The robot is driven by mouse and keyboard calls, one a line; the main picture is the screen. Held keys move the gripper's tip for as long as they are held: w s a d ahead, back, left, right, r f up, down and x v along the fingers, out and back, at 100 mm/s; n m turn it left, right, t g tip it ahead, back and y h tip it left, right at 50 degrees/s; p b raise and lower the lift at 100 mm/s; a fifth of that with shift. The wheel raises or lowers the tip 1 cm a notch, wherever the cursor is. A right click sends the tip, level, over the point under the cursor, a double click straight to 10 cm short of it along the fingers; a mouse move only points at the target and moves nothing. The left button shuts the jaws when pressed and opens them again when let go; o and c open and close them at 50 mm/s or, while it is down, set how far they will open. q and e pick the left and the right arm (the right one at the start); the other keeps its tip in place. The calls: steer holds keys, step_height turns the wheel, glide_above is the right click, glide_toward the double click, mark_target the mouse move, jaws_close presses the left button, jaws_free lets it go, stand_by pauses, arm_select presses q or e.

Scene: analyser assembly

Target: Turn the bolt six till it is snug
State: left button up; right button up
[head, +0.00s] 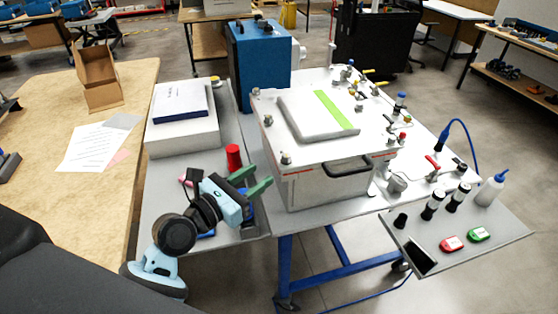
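A white analyser box (325,185) stands on the bench with a flat white lid. Several small bolts or knobs sit around the lid, among them one at the front left corner (286,158) and one at the back left (255,92). I cannot tell which is bolt six, nor how tight any is. My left gripper (262,175) has green fingers, spread apart, with nothing visible between them. It is left of the box's front left side, beside a red-topped upright thing (233,157). My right gripper is not in view.
A side shelf (505,239) holds bottles and red and green items. A blue cabinet (260,65) stands behind. A wooden table (50,105) is at left.

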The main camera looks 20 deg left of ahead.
mark_target(283, 159)
arm_select(q)
steer(key=shift+x, duration=3.9)
jaws_close()
